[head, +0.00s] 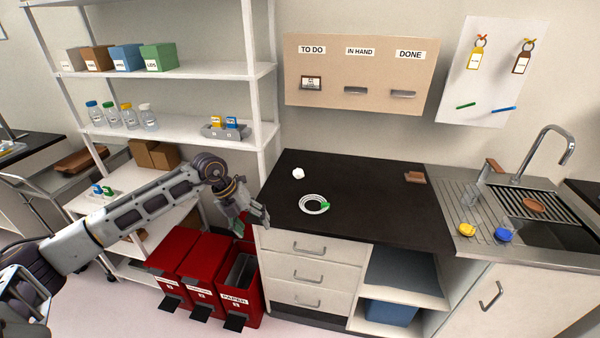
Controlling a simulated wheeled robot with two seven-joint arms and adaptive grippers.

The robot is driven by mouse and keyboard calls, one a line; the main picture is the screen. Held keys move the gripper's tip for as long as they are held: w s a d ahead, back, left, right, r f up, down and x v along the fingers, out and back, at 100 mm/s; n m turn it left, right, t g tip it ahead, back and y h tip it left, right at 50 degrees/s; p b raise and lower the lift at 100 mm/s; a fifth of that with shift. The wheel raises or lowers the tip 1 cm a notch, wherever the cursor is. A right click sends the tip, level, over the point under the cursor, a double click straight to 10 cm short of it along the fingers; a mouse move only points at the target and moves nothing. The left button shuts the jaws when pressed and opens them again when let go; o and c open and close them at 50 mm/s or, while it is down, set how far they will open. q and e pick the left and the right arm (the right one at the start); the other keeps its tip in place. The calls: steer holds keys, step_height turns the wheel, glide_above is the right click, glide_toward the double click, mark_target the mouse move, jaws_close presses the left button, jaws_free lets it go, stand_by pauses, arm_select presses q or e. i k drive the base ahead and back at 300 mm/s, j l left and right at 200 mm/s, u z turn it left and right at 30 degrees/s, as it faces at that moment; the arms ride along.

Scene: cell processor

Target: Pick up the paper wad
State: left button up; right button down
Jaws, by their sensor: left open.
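The paper wad (298,173) is a small white crumpled lump on the dark countertop (360,207), near its back left. My left gripper (254,222) is open and empty at the counter's left front corner. It is apart from the wad, to the left of it and nearer to me. My left arm reaches in from the left in front of the shelves. My right gripper is not in view.
A white coiled ring with a green end (314,204) lies just in front of the wad. A brown block (414,177) sits at the back right. Red bins (241,277), the one marked PAPER nearest the drawers, stand below my gripper. The shelf post (268,130) rises left of the counter.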

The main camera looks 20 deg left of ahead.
mark_target(298, 172)
steer(key=i, duration=1.35)
